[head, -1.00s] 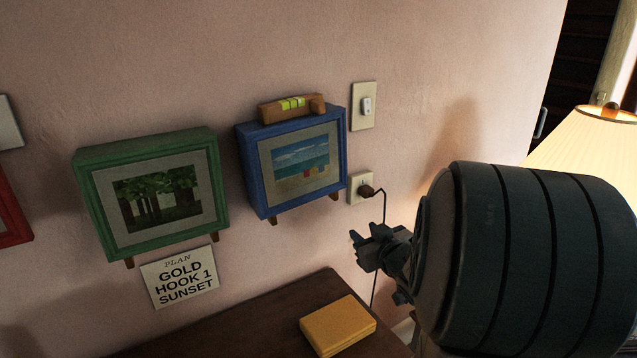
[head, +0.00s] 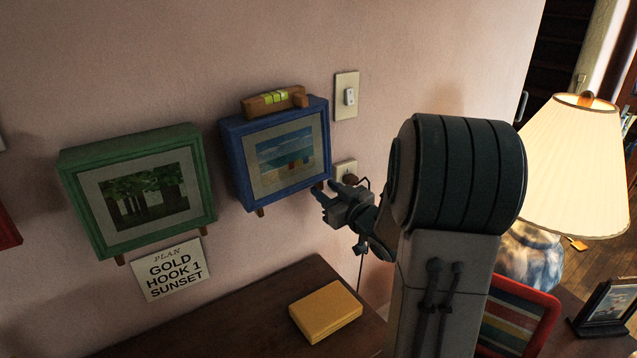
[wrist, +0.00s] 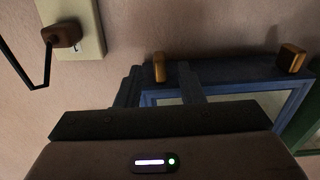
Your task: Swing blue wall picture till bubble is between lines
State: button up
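The blue wall picture (head: 233,160) hangs on the wall with a beach scene, tilted so that its right side is higher in the head view. A wooden level (head: 274,101) with a yellow-green vial (head: 274,97) rests on its top edge; the bubble is too small to place between the lines. My gripper (head: 323,196) is at the picture's lower right corner. In the wrist view, the parted fingers (wrist: 160,88) are on either side of a wooden peg (wrist: 160,68) under the blue frame (wrist: 230,75). Contact with the peg cannot be told.
A green picture (head: 135,190) hangs to the left, above a plan card (head: 172,270). A light switch (head: 347,96) and a corded plug (head: 350,180) are to the right. A yellow box (head: 325,311) lies on the cabinet below; a lit lamp (head: 572,165) stands right.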

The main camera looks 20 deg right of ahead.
aim_at(322, 187)
jog(key=shift+w+a, duration=0.2)
jog(key=shift+w, duration=0.8)
jog(key=shift+w+a, duration=0.2)
jog(key=shift+w, duration=0.75)
grip_shut()
jog(key=shift+s+a+f+m+b, duration=0.1)
jog(key=shift+a+f+m+b, duration=0.2)
jog(key=shift+f+b, duration=0.05)
jog(key=shift+r, duration=0.1)
grip_release()
jog(key=shift+s, duration=0.1)
